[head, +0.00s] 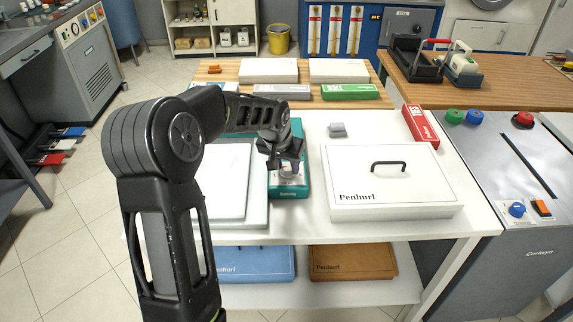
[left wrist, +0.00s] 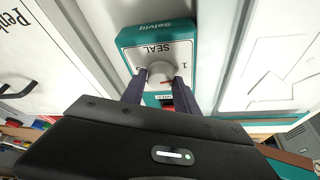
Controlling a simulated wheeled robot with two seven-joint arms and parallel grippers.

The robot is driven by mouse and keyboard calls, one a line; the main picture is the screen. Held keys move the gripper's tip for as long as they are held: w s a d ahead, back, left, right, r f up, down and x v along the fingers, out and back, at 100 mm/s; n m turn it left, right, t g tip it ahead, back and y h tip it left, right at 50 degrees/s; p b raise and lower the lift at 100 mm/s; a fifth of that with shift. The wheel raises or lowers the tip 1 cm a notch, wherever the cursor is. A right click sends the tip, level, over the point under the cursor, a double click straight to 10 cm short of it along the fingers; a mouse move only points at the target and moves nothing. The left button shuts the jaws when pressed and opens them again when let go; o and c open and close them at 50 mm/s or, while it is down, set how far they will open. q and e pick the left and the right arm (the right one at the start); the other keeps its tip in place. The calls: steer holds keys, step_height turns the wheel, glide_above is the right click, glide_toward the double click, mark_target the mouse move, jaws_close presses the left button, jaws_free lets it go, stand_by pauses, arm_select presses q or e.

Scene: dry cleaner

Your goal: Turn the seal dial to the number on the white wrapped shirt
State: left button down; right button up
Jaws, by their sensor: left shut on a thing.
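The teal sealer (head: 289,190) stands on the white table, with a "SEAL" label that reads upside down in the left wrist view (left wrist: 157,45). Its round grey seal dial (left wrist: 160,71) has a 1 mark at one side; the mark opposite is too small to read. My left gripper (left wrist: 160,82) is shut on the dial, one dark finger on each side. In the head view my left gripper (head: 285,160) comes down over the sealer and hides most of the dial. A flat white piece (head: 222,185) lies left of the sealer; I cannot tell whether it is the wrapped shirt, and no number is readable.
A white Penhurl box (head: 385,190) with a black handle stands close right of the sealer. A small grey block (head: 337,130) and a red box (head: 421,124) lie behind it. A console with coloured knobs (head: 453,117) is at the right. My left arm blocks the left side.

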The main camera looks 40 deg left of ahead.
arm_select(q)
steer(key=shift+m, duration=0.3)
steer(key=shift+a+m+h, duration=0.15)
steer(key=shift+m+h, duration=0.45)
steer(key=shift+m, duration=0.6)
steer(key=m+h+b, duration=0.1)
steer(key=m, duration=0.2)
steer(key=shift+a+m+g+h, duration=0.15)
steer(key=shift+m+h, duration=0.25)
steer(key=shift+m, duration=0.5)
steer(key=shift+d+m+g+h, duration=0.15)
steer(key=shift+m+h, duration=0.25)
steer(key=shift+m, duration=0.5)
steer(key=shift+a, duration=0.1)
steer(key=c, duration=0.9)
jaws_free()
steer(key=shift+b+v, duration=0.5)
steer(key=shift+v, duration=3.45)
